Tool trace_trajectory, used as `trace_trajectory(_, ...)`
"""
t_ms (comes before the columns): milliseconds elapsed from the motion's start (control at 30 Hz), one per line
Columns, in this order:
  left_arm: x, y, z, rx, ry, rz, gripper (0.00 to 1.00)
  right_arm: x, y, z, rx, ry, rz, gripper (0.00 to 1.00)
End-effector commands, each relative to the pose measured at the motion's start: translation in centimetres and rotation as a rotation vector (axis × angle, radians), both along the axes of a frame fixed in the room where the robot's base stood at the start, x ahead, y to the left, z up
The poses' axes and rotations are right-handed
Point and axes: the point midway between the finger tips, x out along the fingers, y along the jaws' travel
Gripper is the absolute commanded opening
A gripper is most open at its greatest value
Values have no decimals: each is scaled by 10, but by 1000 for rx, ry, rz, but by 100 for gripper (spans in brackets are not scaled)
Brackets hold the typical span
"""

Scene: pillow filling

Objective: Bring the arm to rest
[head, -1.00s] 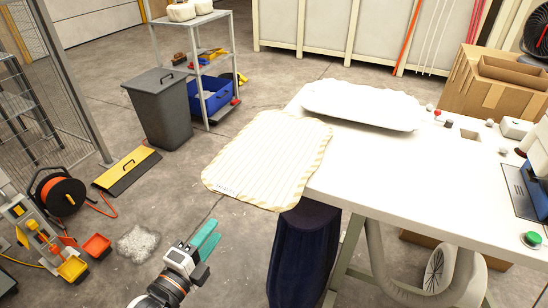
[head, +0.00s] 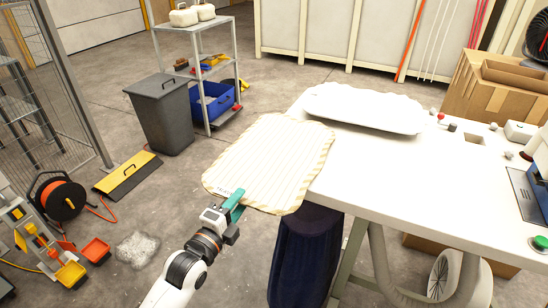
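My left gripper (head: 236,204) comes up from the bottom with teal fingers. Its fingertips overlap the near left corner of a flat, cream striped pillow cover (head: 268,160) in the head view. The fingers lie close together in the picture, and I cannot tell whether they touch or hold the cloth. The cover hangs out past the left edge of the white table (head: 400,180). A second, white pillow-like piece (head: 362,107) lies at the back of the table. My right gripper is not in view.
A dark blue cylinder (head: 303,255) stands below the cover, close to my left arm. A grey bin (head: 160,110) and a shelf rack (head: 207,80) stand behind. A cable reel (head: 62,197) and orange trays (head: 96,250) are at the left. White fluff (head: 138,248) lies on the floor.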

Motion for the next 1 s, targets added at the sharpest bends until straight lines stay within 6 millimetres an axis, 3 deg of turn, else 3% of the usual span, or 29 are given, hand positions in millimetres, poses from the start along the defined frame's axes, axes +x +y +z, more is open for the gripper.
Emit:
trace_trajectory(200,11,-4,0,-1,-1,0,40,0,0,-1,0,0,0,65)
trace_trajectory(533,13,-5,0,-1,0,0,40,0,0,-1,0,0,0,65)
trace_trajectory(800,13,-5,0,0,0,0,0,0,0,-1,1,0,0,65)
trace_trajectory(1000,13,-5,0,0,0,0,0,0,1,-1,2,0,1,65)
